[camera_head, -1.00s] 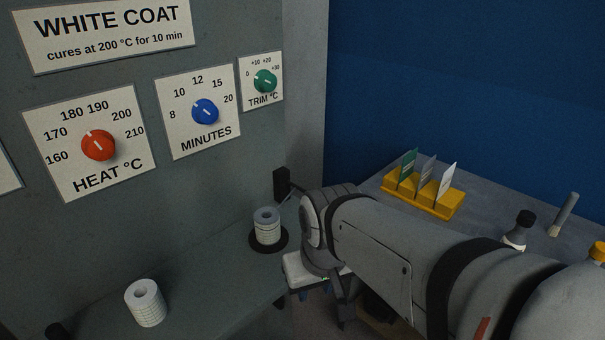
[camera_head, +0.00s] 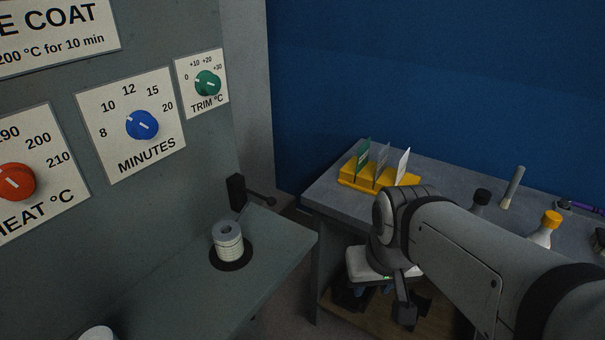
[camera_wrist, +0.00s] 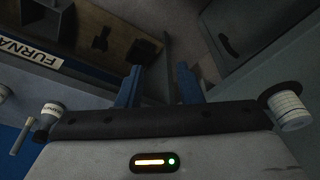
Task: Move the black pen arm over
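A black block with a thin rod ending in a dark knob (camera_head: 236,191) stands out from the grey panel's right edge in the head view. It is the only black arm-like part I see there; I cannot tell for sure that it is the pen arm. My gripper (camera_wrist: 160,75) shows two blue fingers spread apart in the wrist view, with nothing held between them. In the head view the gripper hangs below my wrist, right of and lower than the black part, well apart from it. The fingers are mostly hidden there.
A white ringed roll (camera_head: 229,243) stands on a black disc on the grey ledge (camera_head: 190,290). The panel bears red, blue (camera_head: 142,125) and green (camera_head: 208,83) dials. A yellow card holder (camera_head: 348,184) and bottles (camera_head: 543,232) stand on the right bench.

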